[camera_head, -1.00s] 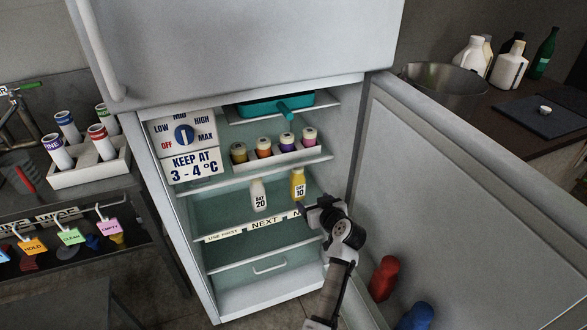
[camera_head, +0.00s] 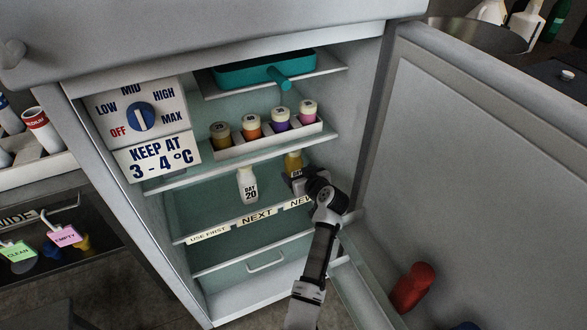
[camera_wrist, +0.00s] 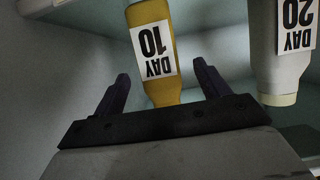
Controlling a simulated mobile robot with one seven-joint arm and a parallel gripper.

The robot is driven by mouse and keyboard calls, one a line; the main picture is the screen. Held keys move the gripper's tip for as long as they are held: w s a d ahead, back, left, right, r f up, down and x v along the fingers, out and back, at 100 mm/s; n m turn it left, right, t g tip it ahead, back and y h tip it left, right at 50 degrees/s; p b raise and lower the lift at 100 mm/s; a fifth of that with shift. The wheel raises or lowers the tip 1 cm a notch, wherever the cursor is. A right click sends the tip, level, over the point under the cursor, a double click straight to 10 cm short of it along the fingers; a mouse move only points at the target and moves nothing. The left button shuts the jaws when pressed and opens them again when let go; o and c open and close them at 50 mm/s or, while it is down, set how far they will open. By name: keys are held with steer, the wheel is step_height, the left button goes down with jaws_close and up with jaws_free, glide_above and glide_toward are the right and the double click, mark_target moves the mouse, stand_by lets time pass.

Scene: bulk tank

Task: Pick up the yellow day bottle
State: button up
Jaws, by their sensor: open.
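The yellow day bottle (camera_head: 293,163) stands on the fridge shelf labelled USE FIRST, NEXT and NEW, at its right part. In the head view my gripper (camera_head: 297,182) is in front of it and hides its lower part. In the wrist view the yellow bottle (camera_wrist: 156,50) shows a DAY 10 label, upside down in that picture. My open gripper (camera_wrist: 163,88) has one dark finger on each side of the bottle's near end, with gaps visible on both sides. A white DAY 20 bottle (camera_head: 247,186) stands to the left on the same shelf; it also shows in the wrist view (camera_wrist: 283,80).
The shelf above holds a white rack (camera_head: 262,147) with several capped jars. A teal tray (camera_head: 265,70) sits on top. The open fridge door (camera_head: 480,170) is on the right, with a red object (camera_head: 413,287) low on it. A dial panel (camera_head: 142,118) is on the left.

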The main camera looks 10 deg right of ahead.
mark_target(298, 171)
steer(key=x, duration=0.5)
steer(key=shift+d, duration=0.1)
steer(key=c, duration=1.2)
steer(key=shift+r, duration=0.1)
steer(key=shift+c, duration=0.2)
